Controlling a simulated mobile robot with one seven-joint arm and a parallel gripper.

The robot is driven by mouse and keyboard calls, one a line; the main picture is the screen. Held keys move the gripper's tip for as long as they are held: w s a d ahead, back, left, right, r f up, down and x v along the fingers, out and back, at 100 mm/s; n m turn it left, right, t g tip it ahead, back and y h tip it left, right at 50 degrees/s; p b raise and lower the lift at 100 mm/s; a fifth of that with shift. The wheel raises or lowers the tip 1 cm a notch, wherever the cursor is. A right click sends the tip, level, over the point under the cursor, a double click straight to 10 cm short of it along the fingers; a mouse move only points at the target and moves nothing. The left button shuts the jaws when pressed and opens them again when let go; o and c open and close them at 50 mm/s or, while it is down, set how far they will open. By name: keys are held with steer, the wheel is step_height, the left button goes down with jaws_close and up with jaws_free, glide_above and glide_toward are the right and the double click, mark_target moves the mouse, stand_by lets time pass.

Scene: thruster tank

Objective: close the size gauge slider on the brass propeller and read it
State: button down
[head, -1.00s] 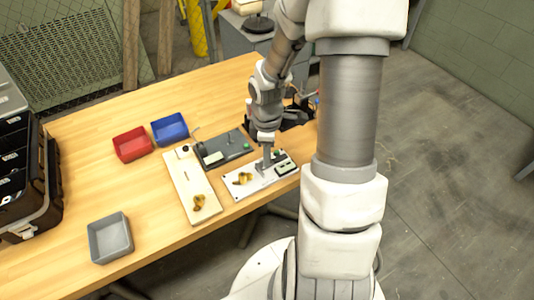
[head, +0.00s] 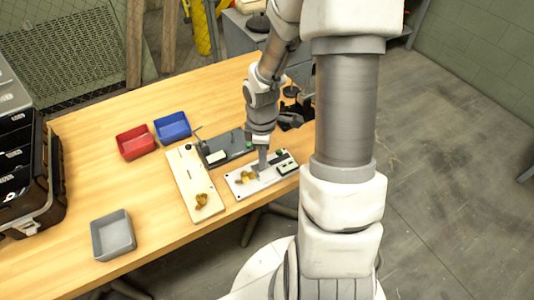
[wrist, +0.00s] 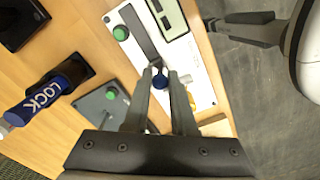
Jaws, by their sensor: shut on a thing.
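The size gauge is a white plate (head: 240,191) near the table's front edge, with a green button (head: 279,152) and a display box (head: 288,168). A brass propeller (head: 246,177) lies on its left part. In the wrist view, the propeller (wrist: 192,101) is mostly hidden behind a finger. The slider's dark blue knob (wrist: 159,84) sits between my fingertips, above a dark track (wrist: 138,30). My gripper (head: 263,168) is shut on this knob, just right of the propeller. I cannot tell whether the slider touches the propeller. The display's reading is not legible.
A cream board (head: 185,181) with another brass piece (head: 202,201) lies left of the gauge. A dark grey device (head: 232,146) is behind it. Red (head: 136,142), blue (head: 172,126) and grey (head: 113,235) bins stand further left.

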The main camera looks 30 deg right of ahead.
steer(key=c, duration=0.8)
jaws_free()
steer(key=shift+o, duration=0.2)
step_height(320, 180, up, 18)
steer(key=p, duration=0.5)
steer(key=shift+f, duration=0.25)
